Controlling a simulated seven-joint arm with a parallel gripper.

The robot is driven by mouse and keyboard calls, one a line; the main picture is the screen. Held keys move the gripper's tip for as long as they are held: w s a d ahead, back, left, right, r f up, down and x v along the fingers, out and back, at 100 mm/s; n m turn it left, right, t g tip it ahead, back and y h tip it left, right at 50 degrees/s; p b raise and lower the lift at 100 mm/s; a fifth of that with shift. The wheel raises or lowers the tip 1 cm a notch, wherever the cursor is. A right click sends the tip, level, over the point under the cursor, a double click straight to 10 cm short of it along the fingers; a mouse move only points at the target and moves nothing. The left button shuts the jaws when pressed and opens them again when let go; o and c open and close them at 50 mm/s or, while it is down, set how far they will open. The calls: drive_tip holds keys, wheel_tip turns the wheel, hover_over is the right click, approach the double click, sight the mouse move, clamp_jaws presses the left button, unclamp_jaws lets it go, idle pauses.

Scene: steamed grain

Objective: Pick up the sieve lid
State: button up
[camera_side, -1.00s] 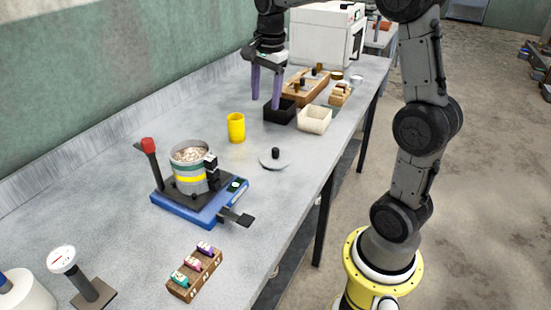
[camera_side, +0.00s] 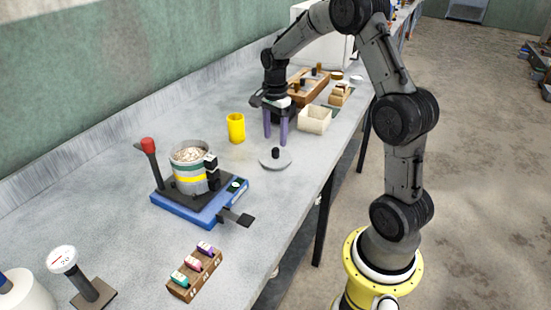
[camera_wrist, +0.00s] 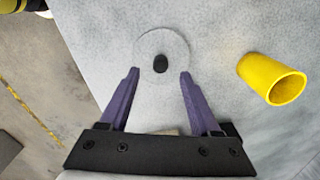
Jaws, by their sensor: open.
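The sieve lid (camera_side: 286,160) is a flat pale grey disc with a black knob (camera_side: 276,153) in its middle. It lies on the table near the front edge. In the wrist view the lid (camera_wrist: 176,42) and its knob (camera_wrist: 160,63) show just beyond the fingertips, roughly midway between them. My gripper (camera_side: 276,142) has two purple fingers pointing down, apart and empty, a little behind the lid in the side view. The gripper also shows in the wrist view (camera_wrist: 160,72). Whether the fingertips are above the lid's height is hard to tell.
A yellow cup (camera_side: 236,128) stands left of my gripper. A sieve pot of grain (camera_side: 189,178) sits on a blue shaker base (camera_side: 185,208) further left. The table around the lid is clear.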

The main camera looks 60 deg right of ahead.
sight(275, 149)
wheel_tip(275, 149, down, 5)
idle(0.3)
drive_tip(key=shift+w, duration=0.1)
clamp_jaws()
